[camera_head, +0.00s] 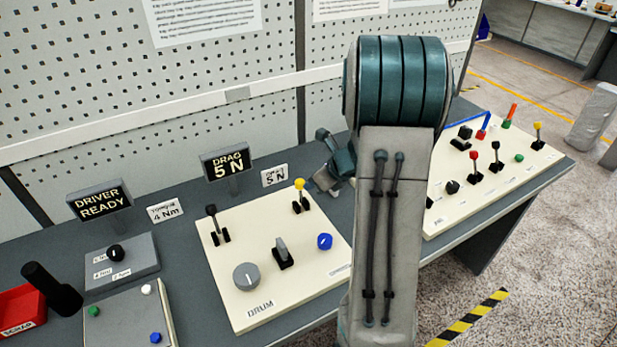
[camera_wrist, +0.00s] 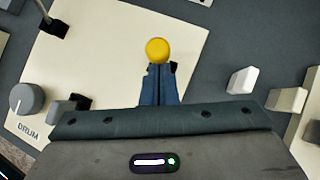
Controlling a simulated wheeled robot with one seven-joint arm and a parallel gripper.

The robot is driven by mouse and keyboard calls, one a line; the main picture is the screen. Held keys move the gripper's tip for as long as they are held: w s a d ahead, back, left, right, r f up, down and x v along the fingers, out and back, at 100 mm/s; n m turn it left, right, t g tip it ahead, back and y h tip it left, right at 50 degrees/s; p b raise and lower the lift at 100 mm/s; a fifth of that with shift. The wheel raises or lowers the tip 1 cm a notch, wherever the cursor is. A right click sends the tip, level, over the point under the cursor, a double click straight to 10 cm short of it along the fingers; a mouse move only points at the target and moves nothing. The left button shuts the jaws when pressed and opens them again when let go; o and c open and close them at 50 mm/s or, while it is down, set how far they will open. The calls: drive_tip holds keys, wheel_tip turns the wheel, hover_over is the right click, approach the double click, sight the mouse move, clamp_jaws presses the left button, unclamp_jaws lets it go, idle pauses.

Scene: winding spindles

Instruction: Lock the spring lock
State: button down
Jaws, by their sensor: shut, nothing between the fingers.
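A small lever with a round yellow knob (camera_head: 299,184) stands in a black slotted base on the cream DRUM panel (camera_head: 240,215). No label reading spring lock can be made out. In the wrist view the yellow knob (camera_wrist: 157,50) is just beyond the tips of my gripper (camera_wrist: 158,70), in line with them. The blue fingers are shut together with nothing between them. The knob hides most of its lever there, and touch cannot be told. In the head view my gripper (camera_head: 325,182) is just right of the lever, partly hidden by my arm.
The DRUM panel also holds a black-knobbed lever (camera_head: 211,212), a grey dial (camera_head: 245,277), a grey switch (camera_head: 282,250) and a blue knob (camera_head: 324,241). A sign reading DRAG 5 N (camera_head: 227,163) stands behind. Another panel (camera_head: 480,180) with several levers is right of my arm.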

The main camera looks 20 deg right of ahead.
drive_tip(key=shift+w+a+r+p, duration=0.1)
drive_tip(key=shift+w+p, duration=0.15)
drive_tip(key=shift+w, duration=1)
drive_tip(key=shift+w+a+r+p, duration=0.1)
drive_tip(key=shift+w+p, duration=0.1)
drive_tip(key=shift+w, duration=1)
drive_tip(key=s+d+r, duration=0.2)
drive_tip(key=r, duration=0.3)
drive_tip(key=s+d+r, duration=0.2)
drive_tip(key=d+r, duration=0.1)
drive_tip(key=r, duration=0.3)
drive_tip(key=shift+d+r+p, duration=0.2)
drive_tip(key=shift+p, duration=0.15)
